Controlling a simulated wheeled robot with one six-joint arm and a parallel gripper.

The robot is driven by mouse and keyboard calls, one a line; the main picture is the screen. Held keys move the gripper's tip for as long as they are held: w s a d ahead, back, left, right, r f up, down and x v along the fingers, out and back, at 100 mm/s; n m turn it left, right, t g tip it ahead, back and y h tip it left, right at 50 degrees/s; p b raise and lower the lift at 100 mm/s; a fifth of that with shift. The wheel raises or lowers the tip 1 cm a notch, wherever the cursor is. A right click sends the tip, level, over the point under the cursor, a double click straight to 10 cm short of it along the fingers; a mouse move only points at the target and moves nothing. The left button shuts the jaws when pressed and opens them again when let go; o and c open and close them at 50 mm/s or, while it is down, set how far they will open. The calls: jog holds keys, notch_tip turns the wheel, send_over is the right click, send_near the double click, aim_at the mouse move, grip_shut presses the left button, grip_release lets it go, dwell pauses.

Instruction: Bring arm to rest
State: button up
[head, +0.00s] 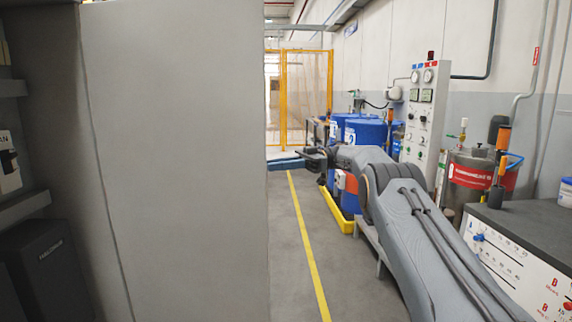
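My arm (410,225) reaches from the lower right corner forward to the middle of the head view, bent at a large grey joint. Its far end, with my gripper (290,153), points left over the aisle, close to the right edge of a tall grey panel.
A tall grey panel (175,160) fills the left. Blue drums (370,132) stand in a yellow tray behind my arm. A control panel (427,105), a steel drum (468,180) and a dark-topped bench (530,220) line the right. A yellow-framed fence (305,85) stands behind. Floor with a yellow line (309,245) is clear.

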jog(key=w+r+m+t, duration=1.05)
jog(key=w+t, duration=0.25)
jog(key=t, duration=0.4)
jog(key=d+f+m+t+h+p, duration=0.1)
jog(key=d+f+m+t+h, duration=0.1)
jog(key=d+m+t+h, duration=0.3)
jog(key=s+d+f+m+g+h+p, duration=0.1)
jog(key=s+d+f+m+g+h, duration=0.15)
jog(key=s+d+f+h, duration=0.45)
jog(key=s+d+f+m+g+h, duration=0.2)
jog(key=s+d+f+m+h, duration=0.15)
jog(key=s+f, duration=0.6)
jog(key=s+f+g, duration=0.3)
jog(key=s+f, duration=0.1)
jog(key=s, duration=0.9)
jog(key=s+f+g+h, duration=0.1)
jog(key=s+f+g, duration=0.3)
jog(key=s, duration=1)
jog(key=s+f+g, duration=0.4)
jog(key=s, duration=0.9)
jog(key=shift+s+d+m+p, duration=0.3)
jog(key=shift+d+m+p, duration=0.05)
jog(key=shift+p, duration=0.05)
